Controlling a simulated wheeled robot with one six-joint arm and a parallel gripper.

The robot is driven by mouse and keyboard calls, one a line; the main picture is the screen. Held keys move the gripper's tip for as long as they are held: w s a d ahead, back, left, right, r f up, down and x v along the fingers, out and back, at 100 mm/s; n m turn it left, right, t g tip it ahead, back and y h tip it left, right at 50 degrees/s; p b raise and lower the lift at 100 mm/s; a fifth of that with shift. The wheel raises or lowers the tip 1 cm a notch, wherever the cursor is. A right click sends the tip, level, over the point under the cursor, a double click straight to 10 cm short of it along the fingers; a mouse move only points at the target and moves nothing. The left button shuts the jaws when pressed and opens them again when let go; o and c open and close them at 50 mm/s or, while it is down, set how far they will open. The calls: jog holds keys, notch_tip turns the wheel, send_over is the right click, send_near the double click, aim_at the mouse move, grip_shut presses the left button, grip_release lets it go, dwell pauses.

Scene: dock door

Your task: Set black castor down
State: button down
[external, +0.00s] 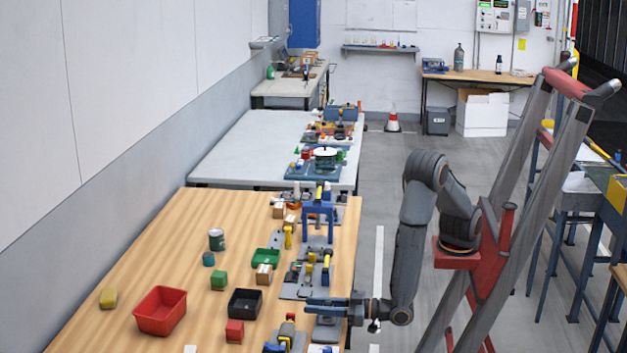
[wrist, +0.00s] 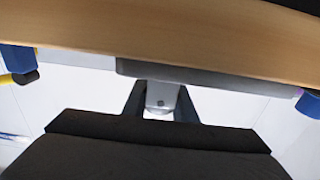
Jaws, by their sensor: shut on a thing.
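My gripper (external: 312,305) reaches left over the right edge of the wooden table in the external view, low above the fixtures there. In the wrist view its two dark fingers (wrist: 161,100) are closed on a light grey piece with a round dark spot (wrist: 162,97). I take this piece to be part of the black castor; no black wheel shows, and the rest of it is hidden. A grey plate (wrist: 215,83) lies just beyond the fingers. I cannot tell whether the held piece touches it.
The wooden table (external: 175,255) bears a red bin (external: 161,310), a black bin (external: 245,303), a green bin (external: 266,257), several small blocks and cans. A blue frame (external: 318,212) stands along the right edge. Bare table lies at the left; floor lies right.

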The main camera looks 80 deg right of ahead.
jog(key=shift+f, duration=0.2)
jog(key=c, duration=1.4)
grip_release()
jog(key=shift+c, duration=0.2)
jog(key=shift+b, duration=0.5)
jog(key=s, duration=0.6)
jog(key=shift+s+a+r+b, duration=0.15)
jog(key=shift+s+r+b, duration=0.15)
jog(key=shift+s+b, duration=0.05)
jog(key=shift+s, duration=0.3)
jog(key=shift+c, duration=0.2)
jog(key=shift+s, duration=0.3)
jog(key=c, duration=0.3)
